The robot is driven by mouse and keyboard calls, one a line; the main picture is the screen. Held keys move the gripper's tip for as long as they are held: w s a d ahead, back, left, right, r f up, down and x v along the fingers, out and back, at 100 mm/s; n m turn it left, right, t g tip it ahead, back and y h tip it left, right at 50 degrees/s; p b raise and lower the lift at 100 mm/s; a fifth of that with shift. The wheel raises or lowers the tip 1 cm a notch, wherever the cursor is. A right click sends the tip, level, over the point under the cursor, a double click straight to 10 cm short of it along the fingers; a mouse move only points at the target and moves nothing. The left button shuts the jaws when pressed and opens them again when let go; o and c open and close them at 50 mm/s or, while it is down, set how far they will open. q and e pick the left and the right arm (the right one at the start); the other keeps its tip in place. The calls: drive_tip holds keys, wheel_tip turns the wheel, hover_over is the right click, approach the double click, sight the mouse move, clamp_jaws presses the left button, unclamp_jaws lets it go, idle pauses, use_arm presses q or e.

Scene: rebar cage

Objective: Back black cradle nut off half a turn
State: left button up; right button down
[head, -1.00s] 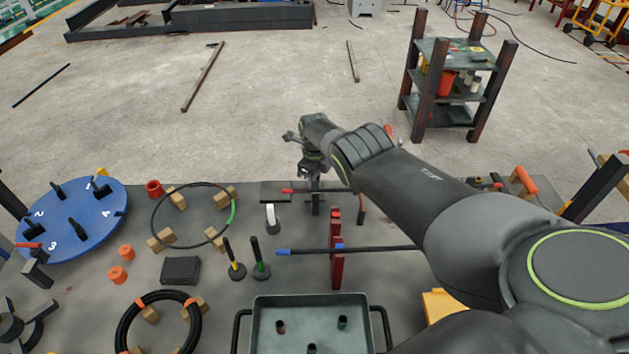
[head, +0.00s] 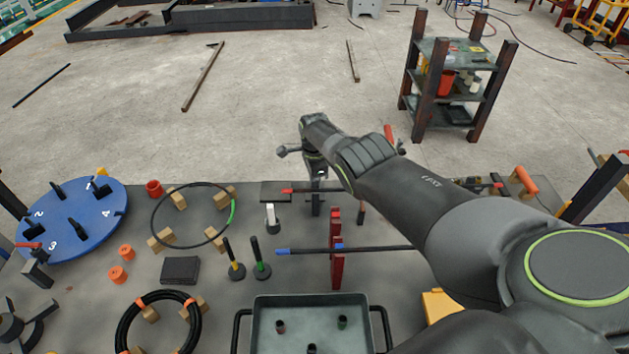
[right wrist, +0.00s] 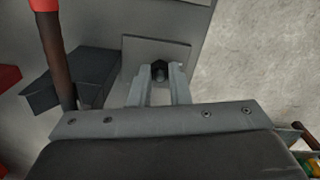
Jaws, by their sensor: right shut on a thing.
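My right gripper (head: 317,181) reaches down over the far edge of the bench, beside the black cradle (head: 316,205). In the right wrist view its two fingers (right wrist: 160,76) are shut on a small black nut (right wrist: 160,68), which shows between the fingertips in front of a flat grey plate (right wrist: 175,49). The dark cradle block (right wrist: 72,85) stands left of the fingers, and a red-tipped bar (right wrist: 55,55) passes by it. The same bar shows in the head view (head: 305,190). How far the nut is turned cannot be told. My left gripper is out of view.
A red upright stand (head: 336,265) and a blue-tipped bar (head: 370,249) lie nearer than the cradle. A grey tray (head: 310,301) sits at the front. Green- and yellow-marked pegs (head: 260,262), a black ring (head: 157,234) and a blue disc (head: 72,222) stand left.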

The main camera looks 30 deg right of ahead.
drive_tip(key=n, duration=1.4)
drive_tip(key=shift+n+b, duration=0.3)
drive_tip(key=n, duration=1.2)
drive_tip(key=shift+b, duration=0.4)
drive_tip(key=c, duration=1.4)
unclamp_jaws()
drive_tip(key=shift+o, duration=0.2)
